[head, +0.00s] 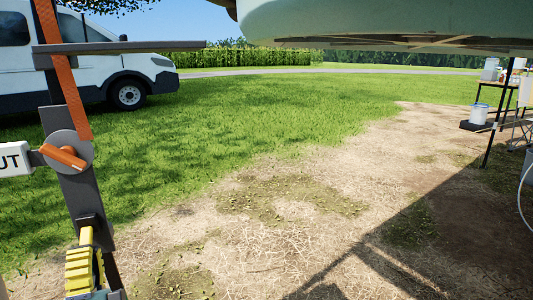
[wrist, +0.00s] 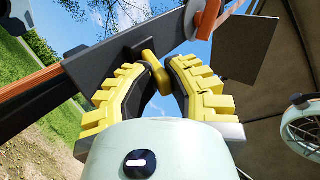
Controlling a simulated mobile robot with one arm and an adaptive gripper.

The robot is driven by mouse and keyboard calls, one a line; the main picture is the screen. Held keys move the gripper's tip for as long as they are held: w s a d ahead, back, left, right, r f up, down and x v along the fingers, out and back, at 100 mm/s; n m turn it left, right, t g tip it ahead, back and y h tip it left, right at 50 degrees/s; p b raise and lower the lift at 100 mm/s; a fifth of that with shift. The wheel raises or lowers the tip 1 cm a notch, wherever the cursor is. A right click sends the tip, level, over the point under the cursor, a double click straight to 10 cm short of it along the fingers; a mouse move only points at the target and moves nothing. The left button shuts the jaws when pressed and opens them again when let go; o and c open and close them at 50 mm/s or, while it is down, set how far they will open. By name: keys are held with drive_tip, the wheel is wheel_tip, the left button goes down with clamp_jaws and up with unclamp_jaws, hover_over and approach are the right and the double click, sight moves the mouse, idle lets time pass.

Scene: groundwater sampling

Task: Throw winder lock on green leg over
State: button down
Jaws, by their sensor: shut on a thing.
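A small yellow lever (wrist: 152,66) sticks out of a dark bracket on a dark grey plate (wrist: 108,62). In the head view the lever (head: 87,236) shows at the lower left, at the plate's (head: 82,195) bottom end. My gripper (wrist: 157,72) has yellow ribbed fingers on both sides of the lever and is shut on it. In the head view my gripper (head: 86,257) is just below the plate. Higher on the plate is a grey disc with an orange handle (head: 66,156). I see no green on this leg; part of the lever is hidden between the fingers.
An orange bar (head: 68,90) runs up from the plate. A white sign (head: 14,159) ending in "UT" sits left of the disc. A pale green overhang (head: 380,18) fills the top. A white van (head: 80,60) stands behind. Dirt and grass ahead are clear.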

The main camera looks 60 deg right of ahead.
drive_tip(key=shift+r, duration=0.15)
drive_tip(key=r+p, duration=0.2)
drive_tip(key=p, duration=0.1)
drive_tip(key=shift+s+a+g+y, duration=0.2)
drive_tip(key=shift+s+g+y, duration=0.1)
drive_tip(key=shift+g, duration=0.1)
drive_tip(key=p, duration=0.2)
drive_tip(key=shift+s+a+r+g+p, duration=0.1)
drive_tip(key=shift+s+r+g+p, duration=0.05)
drive_tip(key=shift+r+g+p, duration=0.25)
drive_tip(key=shift+f+y, duration=0.1)
drive_tip(key=shift+y, duration=0.2)
drive_tip(key=shift+f, duration=0.1)
drive_tip(key=c, duration=0.9)
unclamp_jaws()
drive_tip(key=shift+c, duration=0.2)
drive_tip(key=shift+f, duration=0.1)
